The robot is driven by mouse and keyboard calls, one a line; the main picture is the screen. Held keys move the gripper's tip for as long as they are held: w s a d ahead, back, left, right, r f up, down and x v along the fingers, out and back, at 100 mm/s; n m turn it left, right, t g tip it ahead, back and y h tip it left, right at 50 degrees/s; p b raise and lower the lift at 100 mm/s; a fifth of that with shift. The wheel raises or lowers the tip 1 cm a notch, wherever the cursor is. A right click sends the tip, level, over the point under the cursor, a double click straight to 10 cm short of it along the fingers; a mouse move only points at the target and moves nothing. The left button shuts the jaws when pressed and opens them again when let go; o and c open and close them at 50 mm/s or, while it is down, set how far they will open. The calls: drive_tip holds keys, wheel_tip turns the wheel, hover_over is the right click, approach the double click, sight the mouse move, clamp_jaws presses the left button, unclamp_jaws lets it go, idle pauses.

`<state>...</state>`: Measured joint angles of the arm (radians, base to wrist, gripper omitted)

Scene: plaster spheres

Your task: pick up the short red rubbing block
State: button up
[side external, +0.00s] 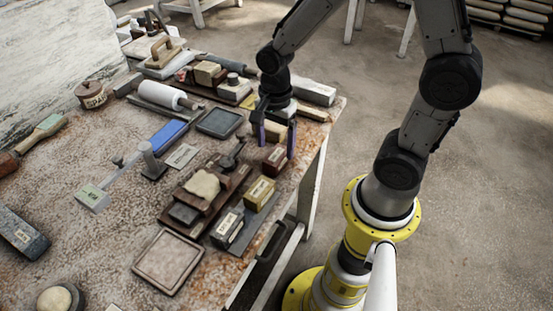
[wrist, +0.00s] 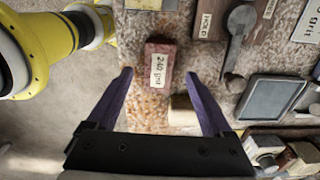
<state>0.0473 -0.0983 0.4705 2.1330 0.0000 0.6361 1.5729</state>
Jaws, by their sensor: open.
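The short red rubbing block (wrist: 160,65) lies on the speckled bench top, with a pale label that reads 240 grit. In the side external view the red block (side external: 275,159) sits near the bench's right edge. My gripper (side external: 275,141) is open, its purple fingers pointing down just behind the block. In the wrist view my gripper (wrist: 159,76) has one fingertip on each side of the block's near end, with a gap on both sides. Nothing is held. I cannot tell the exact height of the fingertips above the bench.
A beige block (wrist: 184,110) lies close by, partly hidden by my gripper. A dark-framed slate tray (wrist: 271,97) and a dark long-handled tool (wrist: 237,40) lie to the right. Labelled blocks (side external: 259,193) stand in front of the red block. The bench edge (side external: 312,160) is close.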

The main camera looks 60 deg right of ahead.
sight(276, 154)
drive_tip(key=shift+s+f, duration=0.1)
drive_tip(key=shift+f, duration=1.9)
clamp_jaws()
